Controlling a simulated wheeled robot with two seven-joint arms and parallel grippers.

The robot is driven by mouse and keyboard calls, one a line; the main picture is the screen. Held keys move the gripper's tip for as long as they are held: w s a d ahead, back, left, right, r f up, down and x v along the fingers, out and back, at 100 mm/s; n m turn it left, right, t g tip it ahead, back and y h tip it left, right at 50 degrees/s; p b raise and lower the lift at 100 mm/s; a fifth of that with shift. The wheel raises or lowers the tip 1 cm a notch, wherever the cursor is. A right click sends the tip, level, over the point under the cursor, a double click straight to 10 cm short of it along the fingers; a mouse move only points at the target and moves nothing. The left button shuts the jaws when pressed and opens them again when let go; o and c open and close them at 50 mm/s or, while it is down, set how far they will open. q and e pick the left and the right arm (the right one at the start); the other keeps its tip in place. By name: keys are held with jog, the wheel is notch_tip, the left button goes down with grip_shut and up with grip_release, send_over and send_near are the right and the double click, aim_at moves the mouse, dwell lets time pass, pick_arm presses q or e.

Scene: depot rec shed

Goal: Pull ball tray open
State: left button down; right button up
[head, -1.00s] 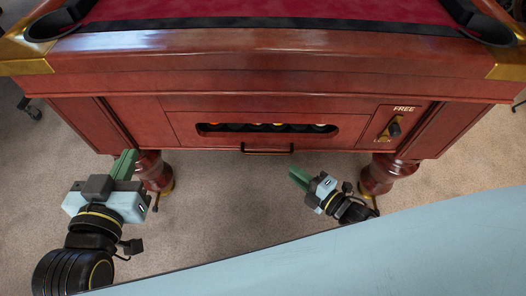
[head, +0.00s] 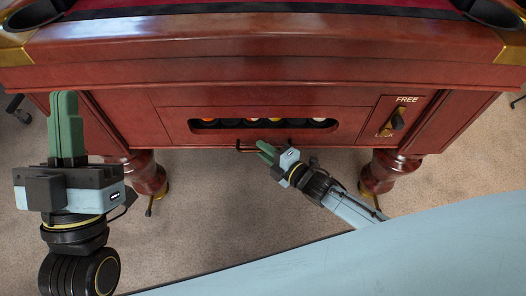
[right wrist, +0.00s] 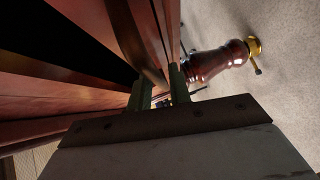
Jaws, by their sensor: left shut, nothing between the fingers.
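The ball tray (head: 178,124) is a red-brown wooden front in the end of the pool table, with a long rounded slot showing several balls (head: 252,123). It looks flush with the frame around it. Its dark bar handle (head: 244,150) sits at the lower edge, partly hidden behind my right gripper (head: 262,150). My right gripper's green fingers are at the handle; the right wrist view shows the fingers (right wrist: 160,92) apart, and I cannot tell whether they touch the bar. My left gripper (head: 65,98) is shut and empty, pointing up, left of the tray.
A FREE/LOCK switch (head: 397,121) is right of the tray. Turned table legs stand at left (head: 146,174) and right (head: 385,172); the right wrist view also shows a leg (right wrist: 215,62). A pale blue surface (head: 400,255) fills the lower right. Carpet (head: 215,210) is clear between.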

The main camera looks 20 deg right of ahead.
jog(key=shift+w+a, duration=0.2)
jog(key=shift+w, duration=0.15)
grip_shut()
